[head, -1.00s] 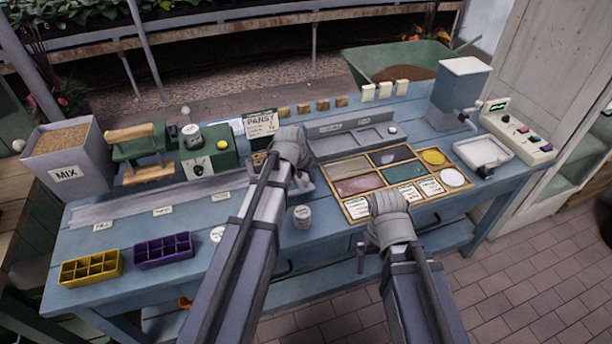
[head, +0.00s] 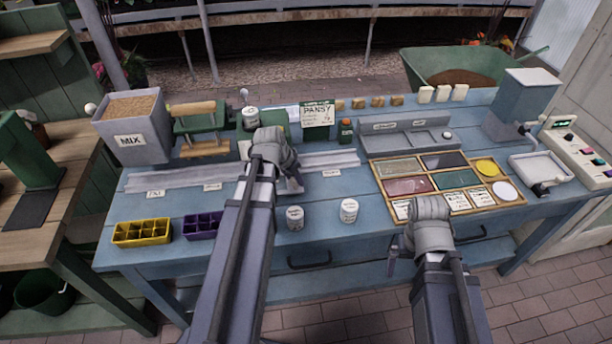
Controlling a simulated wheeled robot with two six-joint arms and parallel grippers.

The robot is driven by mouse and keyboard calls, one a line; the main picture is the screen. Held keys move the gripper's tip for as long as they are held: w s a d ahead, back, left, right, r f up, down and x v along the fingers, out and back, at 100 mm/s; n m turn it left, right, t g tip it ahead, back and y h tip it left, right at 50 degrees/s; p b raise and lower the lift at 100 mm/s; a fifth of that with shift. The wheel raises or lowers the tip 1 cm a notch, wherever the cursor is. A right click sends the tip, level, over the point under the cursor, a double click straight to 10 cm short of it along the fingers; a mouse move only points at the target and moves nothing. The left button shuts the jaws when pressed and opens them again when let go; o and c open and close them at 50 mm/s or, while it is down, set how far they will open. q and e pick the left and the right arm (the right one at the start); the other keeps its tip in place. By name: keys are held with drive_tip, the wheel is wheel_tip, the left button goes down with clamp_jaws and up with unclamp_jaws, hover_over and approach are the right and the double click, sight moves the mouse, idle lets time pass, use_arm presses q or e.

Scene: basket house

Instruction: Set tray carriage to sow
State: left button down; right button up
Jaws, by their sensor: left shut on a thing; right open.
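The grey rail (head: 240,172) runs along the blue bench with small white labels on its front edge. The leftmost label (head: 156,193) appears to read FILL; the others are too small to read. My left gripper (head: 293,184) is low over the rail, left of the PANSY sign (head: 318,117). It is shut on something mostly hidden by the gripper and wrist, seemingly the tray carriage. Any label behind my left arm is hidden. My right gripper (head: 402,245) is open and empty at the bench's front edge, before the wooden seed case (head: 388,166).
Two white pots (head: 295,217) (head: 349,210) stand in front of the rail. Yellow (head: 142,233) and purple (head: 202,226) cell trays sit at the front left. The MIX bin (head: 131,140) and green press (head: 200,130) stand behind the rail.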

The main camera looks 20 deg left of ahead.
use_arm(q)
drive_tip(key=shift+s+a, duration=0.2)
drive_tip(key=shift+a, duration=0.1)
drive_tip(key=shift+c, duration=2.3)
unclamp_jaws()
drive_tip(key=p+v, duration=0.7)
drive_tip(key=shift+r, duration=0.4)
drive_tip(key=shift+f, duration=0.15)
